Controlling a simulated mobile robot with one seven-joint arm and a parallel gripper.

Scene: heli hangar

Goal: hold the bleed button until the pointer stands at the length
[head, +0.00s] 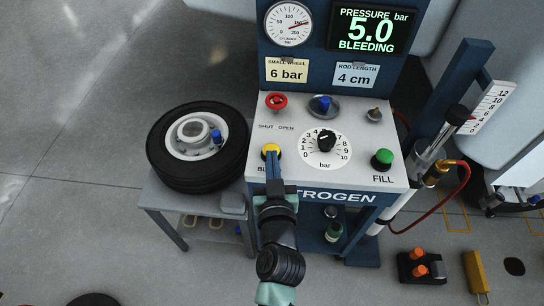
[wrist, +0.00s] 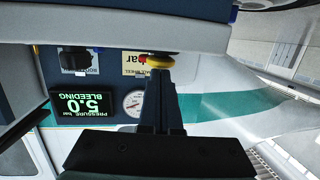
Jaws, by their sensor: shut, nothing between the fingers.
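The yellow bleed button (head: 271,149) sits at the front left of the white panel top. My gripper (head: 272,160) is shut and empty, its fingertips at the button, which they partly cover. In the wrist view the fingertips (wrist: 157,72) meet the yellow button (wrist: 150,62). The display (head: 370,31) reads 5.0 bar and BLEEDING. The rod length card (head: 356,75) reads 4 cm. At the right, a white scale (head: 490,107) stands by the strut's rod, with a red pointer (head: 472,118) at its left edge; its exact reading is too small to tell.
The panel also carries a red knob (head: 276,101), a blue knob (head: 322,103), a black bar dial (head: 325,141) and a green FILL button (head: 383,158). A wheel (head: 197,146) lies on a side bench at left. A red hose (head: 463,180) runs near the strut.

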